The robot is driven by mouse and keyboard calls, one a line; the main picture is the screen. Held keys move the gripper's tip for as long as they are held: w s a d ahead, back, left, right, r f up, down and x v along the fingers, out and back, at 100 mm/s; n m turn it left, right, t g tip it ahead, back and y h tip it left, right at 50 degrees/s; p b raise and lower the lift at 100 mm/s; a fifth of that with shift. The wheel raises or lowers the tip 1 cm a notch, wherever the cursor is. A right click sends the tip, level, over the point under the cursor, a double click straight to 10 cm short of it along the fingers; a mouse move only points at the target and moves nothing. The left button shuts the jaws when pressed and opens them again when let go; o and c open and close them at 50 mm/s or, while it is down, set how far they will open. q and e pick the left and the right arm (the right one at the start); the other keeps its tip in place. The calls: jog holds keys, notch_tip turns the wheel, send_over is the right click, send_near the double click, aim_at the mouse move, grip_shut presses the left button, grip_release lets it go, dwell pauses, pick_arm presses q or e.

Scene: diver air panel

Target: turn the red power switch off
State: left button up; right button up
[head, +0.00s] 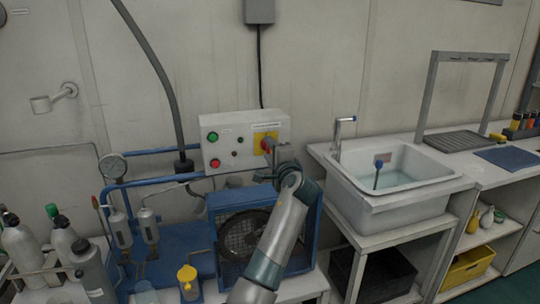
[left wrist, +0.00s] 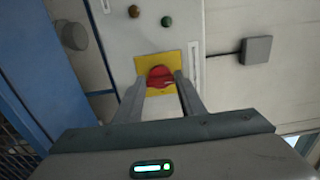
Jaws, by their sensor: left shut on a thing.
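The red power switch (head: 267,143) is a red knob on a yellow plate (head: 259,138) at the right of the white control box (head: 225,153). In the left wrist view, the red switch (left wrist: 160,76) sits between my two fingertips against the yellow plate (left wrist: 151,66). My left gripper (head: 271,150) is shut on the switch at the box front. The fingers hide part of the knob in the head view. My right gripper is in neither view.
The box also carries a green button (head: 213,137) and a red button (head: 215,163). Below stands a blue compressor frame (head: 222,200) with a fan. A sink (head: 390,180) is to the right. Gas cylinders (head: 22,240) stand at the left.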

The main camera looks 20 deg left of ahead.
pick_arm(q)
jog(key=shift+f, duration=0.15)
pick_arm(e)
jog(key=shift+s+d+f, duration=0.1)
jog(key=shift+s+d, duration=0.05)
pick_arm(q)
jog(key=o, duration=1)
jog(key=shift+o, duration=0.2)
jog(key=shift+s+d, duration=0.1)
jog(key=shift+s+d, duration=0.3)
jog(key=shift+s, duration=0.1)
jog(key=b+v, duration=0.1)
jog(key=v, duration=0.9)
jog(key=shift+s+d+b, duration=0.25)
jog(key=shift+s+b, duration=0.1)
jog(key=shift+b, duration=0.05)
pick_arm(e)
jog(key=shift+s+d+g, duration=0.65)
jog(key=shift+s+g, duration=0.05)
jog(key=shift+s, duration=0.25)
